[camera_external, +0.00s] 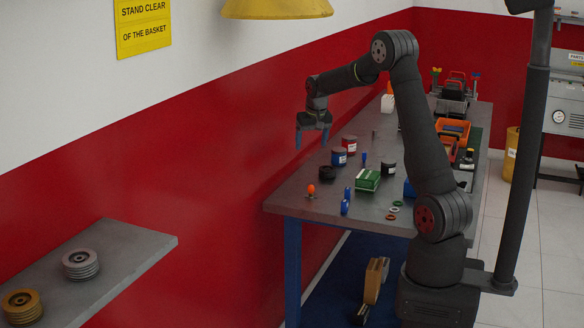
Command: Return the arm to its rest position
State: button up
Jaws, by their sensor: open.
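My gripper (312,138) is open and empty, pointing down at the far-left side of the grey workbench (300,200). It hangs near the red wall, to the left of the cans, and seems apart from everything on the bench. My arm reaches up from its base at the bench's front right and bends over to the left. A blue-labelled can (339,157) and a red-labelled can (350,144) stand to the right of the gripper. The exact height of the fingertips above the bench is hard to tell.
A green box (368,180), a dark ring-like part (327,173), an orange ball-topped item (311,190) and small blue items (346,205) lie on the bench. An orange tray (453,130) stands farther back. A dark post (524,150) rises at right. A grey shelf (120,255) is at lower left.

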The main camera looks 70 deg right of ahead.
jog(key=w+a+r, duration=0.1)
jog(key=w+a, duration=0.2)
jog(key=a, duration=0.5)
jog(key=w+a+r+n, duration=0.1)
jog(key=w+a+r, duration=0.1)
jog(key=a, duration=0.6)
jog(key=shift+w+a+r, duration=0.2)
jog(key=shift+w+a, duration=0.05)
jog(key=shift+w, duration=0.25)
